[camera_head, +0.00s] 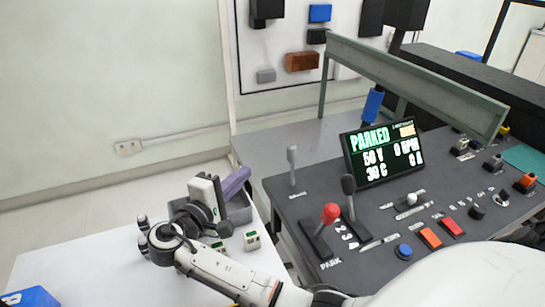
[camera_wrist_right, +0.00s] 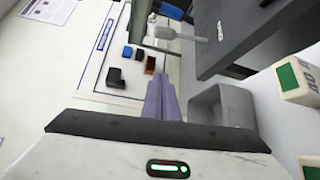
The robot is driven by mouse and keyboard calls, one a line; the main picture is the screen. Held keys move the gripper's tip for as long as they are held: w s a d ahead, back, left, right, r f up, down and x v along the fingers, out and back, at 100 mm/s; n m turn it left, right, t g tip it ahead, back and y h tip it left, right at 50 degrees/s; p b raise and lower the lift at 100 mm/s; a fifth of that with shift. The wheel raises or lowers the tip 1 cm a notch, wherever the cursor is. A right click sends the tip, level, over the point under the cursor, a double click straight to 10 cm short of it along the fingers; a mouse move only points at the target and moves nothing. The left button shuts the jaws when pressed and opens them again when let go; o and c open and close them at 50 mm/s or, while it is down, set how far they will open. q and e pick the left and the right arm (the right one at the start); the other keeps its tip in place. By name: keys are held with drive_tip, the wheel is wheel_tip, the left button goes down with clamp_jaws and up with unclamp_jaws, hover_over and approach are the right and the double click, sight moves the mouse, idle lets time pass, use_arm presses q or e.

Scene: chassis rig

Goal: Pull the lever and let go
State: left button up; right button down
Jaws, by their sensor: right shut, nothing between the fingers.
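The dark console (camera_head: 290,190) carries several levers. A red-knobbed lever (camera_head: 330,213) stands near its front corner by the word PARK. A black-knobbed lever (camera_head: 348,185) stands just behind it. A grey lever (camera_head: 292,160) stands upright at the left edge; a grey paddle-shaped handle, apparently this lever, shows in the right wrist view (camera_wrist_right: 180,33). The display (camera_head: 380,153) reads PARKED. My right gripper (camera_head: 248,172) is left of the console, apart from all levers. Its purple fingers are shut and empty, also in the wrist view (camera_wrist_right: 158,78). My left gripper is out of view.
A grey bin (camera_head: 240,213) is beneath my right gripper on the white table (camera_head: 80,240). Small green-marked blocks (camera_head: 252,240) are beside it. A blue box (camera_head: 30,297) is at lower left. Buttons and switches, such as a blue button (camera_head: 403,251), crowd the console's right side.

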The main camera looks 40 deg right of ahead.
sight(292, 166)
drive_tip(key=d+p, duration=0.3)
drive_tip(key=d, duration=0.8)
drive_tip(key=shift+w+d+f, duration=0.3)
drive_tip(key=shift+d+f, duration=0.05)
drive_tip(key=shift+f, duration=0.05)
